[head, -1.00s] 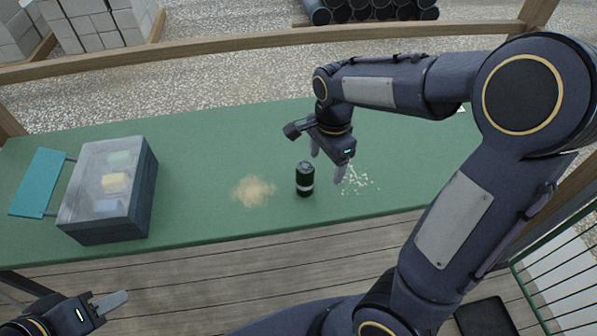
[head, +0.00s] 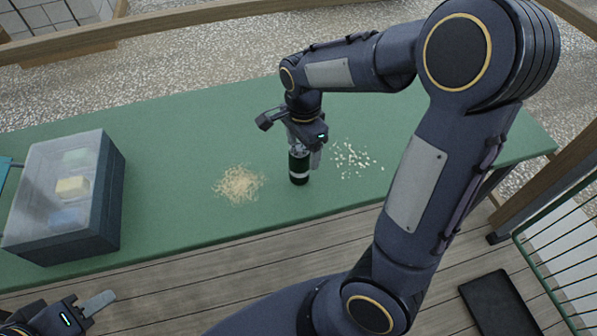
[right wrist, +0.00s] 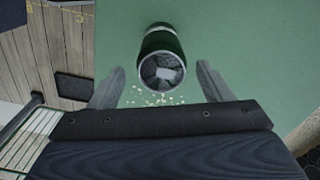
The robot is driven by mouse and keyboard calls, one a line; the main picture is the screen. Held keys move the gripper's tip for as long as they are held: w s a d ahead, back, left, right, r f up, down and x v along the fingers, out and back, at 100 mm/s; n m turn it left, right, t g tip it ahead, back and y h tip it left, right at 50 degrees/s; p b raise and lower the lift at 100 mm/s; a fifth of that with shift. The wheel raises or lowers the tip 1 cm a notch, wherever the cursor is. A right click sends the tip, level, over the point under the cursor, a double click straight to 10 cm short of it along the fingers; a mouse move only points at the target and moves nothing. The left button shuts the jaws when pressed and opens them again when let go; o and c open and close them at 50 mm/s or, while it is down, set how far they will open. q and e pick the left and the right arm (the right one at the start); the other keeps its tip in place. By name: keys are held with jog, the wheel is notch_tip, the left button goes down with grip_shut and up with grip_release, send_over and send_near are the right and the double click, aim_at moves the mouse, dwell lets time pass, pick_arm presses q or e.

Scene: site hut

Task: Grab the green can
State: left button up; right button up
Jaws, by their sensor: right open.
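The dark green can (head: 299,168) with a pale band stands upright on the green table (head: 170,180). My right gripper (head: 304,152) is at the can's upper part in the head view, with its fingers pointing down. In the right wrist view the can (right wrist: 162,58) lies between and slightly beyond the two fingertips of the open right gripper (right wrist: 160,75), with a gap on each side. My left gripper (head: 92,305) is at the lower left, off the table; one finger shows, so its opening is unclear.
A sawdust-like pile (head: 238,184) lies left of the can, and pale scattered bits (head: 354,158) lie to its right. A grey box with a clear lid (head: 62,195) stands at the table's left. A wooden rail (head: 200,20) runs behind the table.

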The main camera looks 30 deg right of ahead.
aim_at(299, 172)
notch_tip(299, 172, down, 6)
jog(key=shift+w+a+r, duration=0.1)
jog(key=shift+r, duration=0.05)
jog(key=c, duration=1.1)
